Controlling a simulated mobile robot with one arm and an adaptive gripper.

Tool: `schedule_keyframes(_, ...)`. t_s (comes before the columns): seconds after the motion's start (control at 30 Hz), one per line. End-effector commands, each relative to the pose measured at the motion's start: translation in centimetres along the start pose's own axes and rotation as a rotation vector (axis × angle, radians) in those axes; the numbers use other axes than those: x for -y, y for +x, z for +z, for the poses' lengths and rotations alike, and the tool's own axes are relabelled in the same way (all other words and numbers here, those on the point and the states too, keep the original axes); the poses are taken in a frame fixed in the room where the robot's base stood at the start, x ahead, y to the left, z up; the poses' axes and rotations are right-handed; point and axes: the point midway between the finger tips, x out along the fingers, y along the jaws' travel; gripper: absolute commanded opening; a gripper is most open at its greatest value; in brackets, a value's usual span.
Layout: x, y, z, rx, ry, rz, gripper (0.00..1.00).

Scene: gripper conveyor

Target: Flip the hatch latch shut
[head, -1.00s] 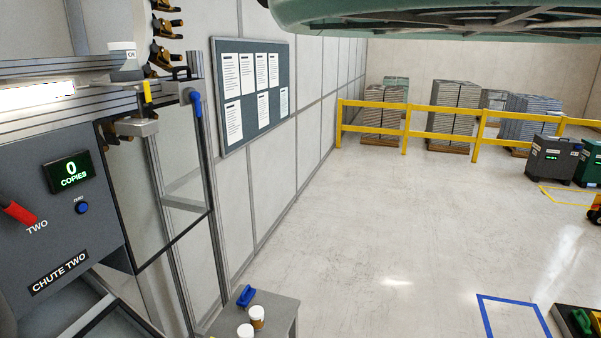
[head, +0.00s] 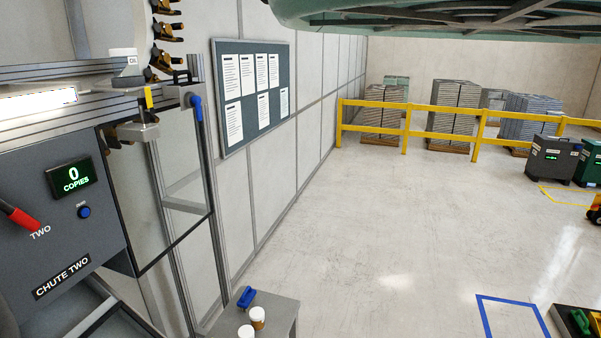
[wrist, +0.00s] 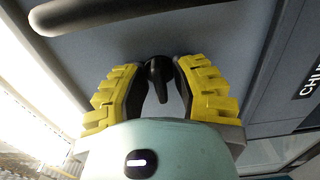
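In the wrist view a small black latch (wrist: 157,76) stands on a grey-blue panel (wrist: 235,40), its short tapered lever pointing toward my gripper. My gripper (wrist: 160,88) has its two yellow ribbed fingers on either side of the latch. The fingers are apart, with thin gaps seeming to show beside the latch; whether a pad touches it is hard to tell. Where the latch meets its catch cannot be made out. The head view shows neither the latch nor my gripper.
A dark bar handle (wrist: 110,12) crosses the panel just beyond the fingers.

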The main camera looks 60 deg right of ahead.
Motion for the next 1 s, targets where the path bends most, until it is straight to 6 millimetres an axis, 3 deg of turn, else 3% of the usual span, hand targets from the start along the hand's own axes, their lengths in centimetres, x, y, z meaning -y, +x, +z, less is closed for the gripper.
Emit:
schedule_keyframes(0.23,0.0,0.0,0.0,0.0,0.0,0.0,0.0)
schedule_keyframes(1.0,0.55,0.0,-0.12,-0.002,0.058,0.003,0.0)
